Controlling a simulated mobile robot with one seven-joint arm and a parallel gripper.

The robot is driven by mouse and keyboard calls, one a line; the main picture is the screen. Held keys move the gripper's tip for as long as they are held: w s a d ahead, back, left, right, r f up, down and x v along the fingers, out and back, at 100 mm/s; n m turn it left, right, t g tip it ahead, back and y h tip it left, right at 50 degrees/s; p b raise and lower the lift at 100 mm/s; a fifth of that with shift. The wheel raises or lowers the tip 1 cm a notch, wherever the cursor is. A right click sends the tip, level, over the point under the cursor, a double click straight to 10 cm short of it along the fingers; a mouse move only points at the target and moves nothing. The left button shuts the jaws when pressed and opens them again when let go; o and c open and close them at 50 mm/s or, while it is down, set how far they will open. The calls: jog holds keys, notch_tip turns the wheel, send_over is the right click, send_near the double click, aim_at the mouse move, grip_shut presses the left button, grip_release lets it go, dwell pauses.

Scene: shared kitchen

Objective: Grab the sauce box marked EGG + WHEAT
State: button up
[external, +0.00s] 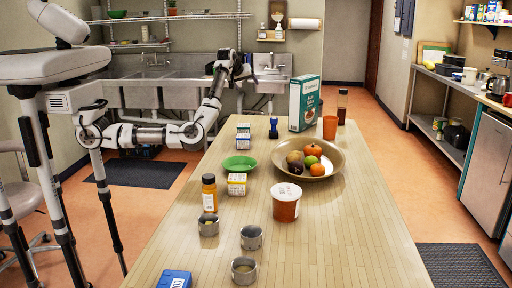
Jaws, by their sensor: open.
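Small label-covered boxes stand on the wooden table. One white box with a yellow lower part (237,185) is beside the green bowl. Two more boxes, one green-marked (243,129) and one below it in the picture (243,142), stand farther back; I cannot tell if they touch. The lettering is too small to read, so I cannot tell which is marked EGG + WHEAT. My gripper (244,70) is raised beyond the table's far left, in front of the sinks, well apart from all the boxes. It is open, with nothing visible in it.
A green bowl (239,163), orange bottle (209,193), metal cups (251,238), lidded tub (286,202) and fruit bowl (337,169) stand around the boxes. A blue item (273,127) and tall teal box (304,103) stand behind. The table's right front is clear.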

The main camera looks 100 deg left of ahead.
jog(key=w+d+f+g+h+b, duration=0.1)
jog(key=d+f+g+h+b, duration=0.1)
jog(key=d+f+h, duration=0.6)
jog(key=g, duration=0.2)
send_near(243, 136)
jog(key=shift+n, duration=0.3)
jog(key=f, duration=0.4)
jog(key=shift+s+a+f, duration=0.1)
jog(key=shift+s+a, duration=0.1)
jog(key=shift+s, duration=0.15)
jog(key=shift+y, duration=0.3)
jog(key=shift+w+a+f+p, duration=0.1)
jog(key=shift+a+f+p, duration=0.05)
jog(key=shift+f, duration=0.9)
jog(key=shift+a+f+p, duration=0.15)
jog(key=shift+a+f, duration=0.05)
jog(key=shift+f, duration=0.9)
jog(key=shift+w+a+f+p, duration=0.1)
jog(key=shift+a+f+p, duration=0.05)
jog(key=shift+f, duration=0.9)
jog(key=c, duration=1.1)
